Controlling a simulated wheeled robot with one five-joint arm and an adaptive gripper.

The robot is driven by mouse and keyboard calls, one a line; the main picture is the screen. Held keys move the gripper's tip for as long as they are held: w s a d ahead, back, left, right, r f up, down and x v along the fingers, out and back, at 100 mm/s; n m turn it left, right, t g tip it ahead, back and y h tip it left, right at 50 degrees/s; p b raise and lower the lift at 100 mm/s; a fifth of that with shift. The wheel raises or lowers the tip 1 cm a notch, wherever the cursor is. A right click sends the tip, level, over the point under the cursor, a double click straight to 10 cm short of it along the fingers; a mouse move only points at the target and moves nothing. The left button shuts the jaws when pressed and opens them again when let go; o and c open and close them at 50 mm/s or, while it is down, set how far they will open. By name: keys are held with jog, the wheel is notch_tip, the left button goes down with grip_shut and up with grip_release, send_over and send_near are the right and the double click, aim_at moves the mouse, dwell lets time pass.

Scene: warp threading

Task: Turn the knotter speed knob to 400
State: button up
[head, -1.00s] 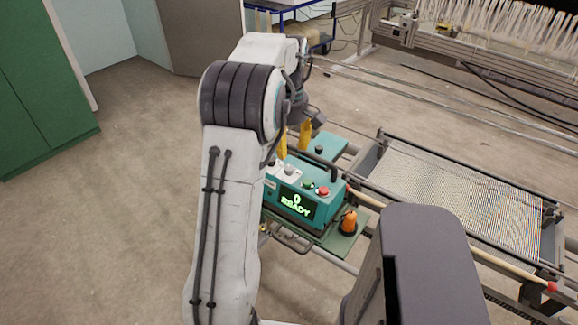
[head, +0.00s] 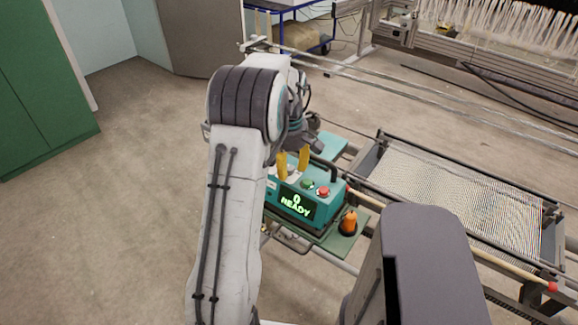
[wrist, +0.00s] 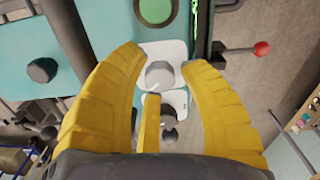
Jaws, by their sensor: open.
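The teal knotter box (head: 306,193) has a display (head: 296,204) reading "0 READY". In the wrist view, a grey round knob (wrist: 160,75) with a white mark sits on a white plate between my fingertips. A second knob (wrist: 172,112) on another white plate lies closer to my palm, partly behind a yellow finger part. I cannot read which one is the speed knob. My gripper (head: 292,165) is open, its yellow fingers on either side of the first knob; contact is not clear. In the head view the fingers largely hide the knobs.
A green button (head: 308,184) and a red button (head: 323,191) sit close right of my fingers. A black handle arches behind them. An orange object (head: 349,222) stands on the green shelf. A red-ended lever (wrist: 261,48) shows at right in the wrist view.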

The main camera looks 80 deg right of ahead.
jog(key=shift+o, duration=0.4)
grip_shut()
jog(key=shift+m, duration=1.6)
jog(key=shift+c, duration=0.4)
grip_release()
